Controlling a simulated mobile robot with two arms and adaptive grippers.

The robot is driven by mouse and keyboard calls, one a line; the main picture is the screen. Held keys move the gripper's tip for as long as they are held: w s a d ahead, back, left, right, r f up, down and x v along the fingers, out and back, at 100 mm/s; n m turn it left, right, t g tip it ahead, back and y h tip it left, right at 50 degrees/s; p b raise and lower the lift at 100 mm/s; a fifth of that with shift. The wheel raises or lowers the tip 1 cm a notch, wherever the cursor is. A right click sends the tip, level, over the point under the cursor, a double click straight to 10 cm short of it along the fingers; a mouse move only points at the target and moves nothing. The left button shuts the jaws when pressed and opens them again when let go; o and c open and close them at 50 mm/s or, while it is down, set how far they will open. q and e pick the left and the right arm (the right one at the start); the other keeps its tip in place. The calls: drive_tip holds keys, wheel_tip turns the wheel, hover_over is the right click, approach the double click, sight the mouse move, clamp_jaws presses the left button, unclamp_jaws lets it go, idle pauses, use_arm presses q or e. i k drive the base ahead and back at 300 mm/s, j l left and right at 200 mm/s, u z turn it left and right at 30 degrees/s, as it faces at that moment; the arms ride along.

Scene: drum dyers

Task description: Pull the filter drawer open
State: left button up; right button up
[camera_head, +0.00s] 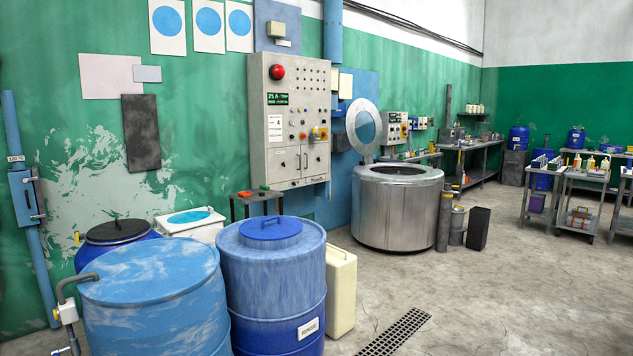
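No part is clearly recognisable as the filter drawer. A blue box with a dark latch-like part (27,196) sits on the blue vertical pipe (14,130) at the far left; I cannot tell whether it is the drawer. A grey control cabinet (290,110) with a red button, knobs and small panels hangs on the green wall. A round metal drum machine (397,212) stands on the floor at the centre right, with its round lid (364,127) raised upright behind it. Neither of my grippers is in view.
Two large blue barrels (155,300) (270,290) fill the front left, with a darker barrel (115,238) behind. A cream canister (341,290) stands beside them. A floor grate (396,333) lies in front. Carts (590,185) stand at right. The floor at front right is clear.

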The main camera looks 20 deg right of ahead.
sight(318, 177)
drive_tip(key=i+l+z, duration=0.15)
drive_tip(key=i+z, duration=0.6)
drive_tip(key=z, duration=0.2)
drive_tip(key=i+l+z, duration=0.25)
drive_tip(key=i+z, duration=0.55)
drive_tip(key=i, duration=0.2)
drive_tip(key=i+z, duration=0.4)
drive_tip(key=i, duration=0.15)
drive_tip(key=i+u, duration=0.2)
drive_tip(key=i, duration=0.3)
drive_tip(key=i+u, duration=0.15)
drive_tip(key=i, duration=0.35)
drive_tip(key=i+l+u, duration=0.2)
drive_tip(key=i, duration=0.3)
drive_tip(key=i+l+u, duration=0.2)
drive_tip(key=i, duration=0.3)
drive_tip(key=i+j+u, duration=0.3)
drive_tip(key=i, duration=0.55)
drive_tip(key=i+u, duration=0.3)
drive_tip(key=i, duration=0.55)
drive_tip(key=i+l+u, duration=0.35)
drive_tip(key=i, duration=0.55)
drive_tip(key=i+j+u, duration=0.25)
drive_tip(key=i+u, duration=0.15)
drive_tip(key=i, duration=0.25)
drive_tip(key=i+u, duration=0.4)
drive_tip(key=i, duration=0.3)
drive_tip(key=i+l+u, duration=0.15)
drive_tip(key=i+u, duration=0.25)
drive_tip(key=i, duration=0.3)
